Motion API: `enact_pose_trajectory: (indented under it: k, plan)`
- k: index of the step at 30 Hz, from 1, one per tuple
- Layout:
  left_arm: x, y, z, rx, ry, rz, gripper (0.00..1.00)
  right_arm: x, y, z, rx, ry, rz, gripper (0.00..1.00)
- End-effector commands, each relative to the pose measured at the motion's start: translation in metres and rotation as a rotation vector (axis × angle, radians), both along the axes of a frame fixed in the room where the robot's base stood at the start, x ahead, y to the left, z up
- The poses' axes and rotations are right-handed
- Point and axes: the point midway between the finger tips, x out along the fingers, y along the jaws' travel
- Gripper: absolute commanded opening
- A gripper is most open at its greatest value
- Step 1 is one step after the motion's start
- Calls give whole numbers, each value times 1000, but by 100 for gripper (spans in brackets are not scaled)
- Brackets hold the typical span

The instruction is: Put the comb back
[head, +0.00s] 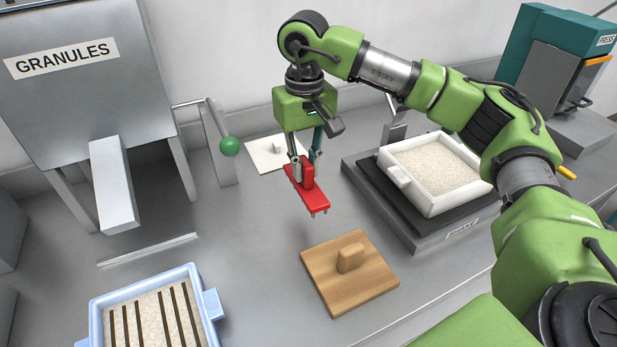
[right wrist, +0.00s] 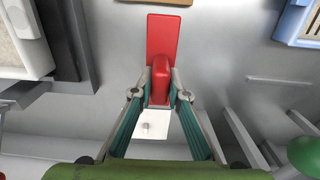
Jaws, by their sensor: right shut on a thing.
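The red comb (head: 314,201) is held by its raised grip in my right gripper (head: 305,168), above the grey table. Its short teeth point down at the near end in the head view. In the right wrist view the comb (right wrist: 163,38) extends away from the fingers, which press both sides of the grip. My left gripper is out of view.
A wooden board (head: 372,279) with a knob lies in front of the comb. A blue tray (head: 211,304) of grooved granules is front left. A white granule tray (head: 444,204) sits on a dark plate at right. A green-knobbed lever (head: 229,147) stands near the pad.

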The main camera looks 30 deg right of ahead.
Motion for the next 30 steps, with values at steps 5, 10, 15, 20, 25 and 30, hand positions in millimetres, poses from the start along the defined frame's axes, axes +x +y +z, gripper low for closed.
enact_pose_trajectory:
  k: [5,10,15,20,25,30]
  plan:
    - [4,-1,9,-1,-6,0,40,19,-12,-31,-1,6,1,0]
    - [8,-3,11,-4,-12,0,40,28,-17,-44,0,4,3,0]
    - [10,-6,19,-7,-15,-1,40,35,-22,-61,-2,6,3,0]
    - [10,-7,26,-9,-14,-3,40,35,-22,-81,-1,4,3,0]
    - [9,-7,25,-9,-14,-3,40,35,-22,-84,0,1,2,0]
    - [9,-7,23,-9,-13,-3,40,35,-22,-86,0,2,2,0]
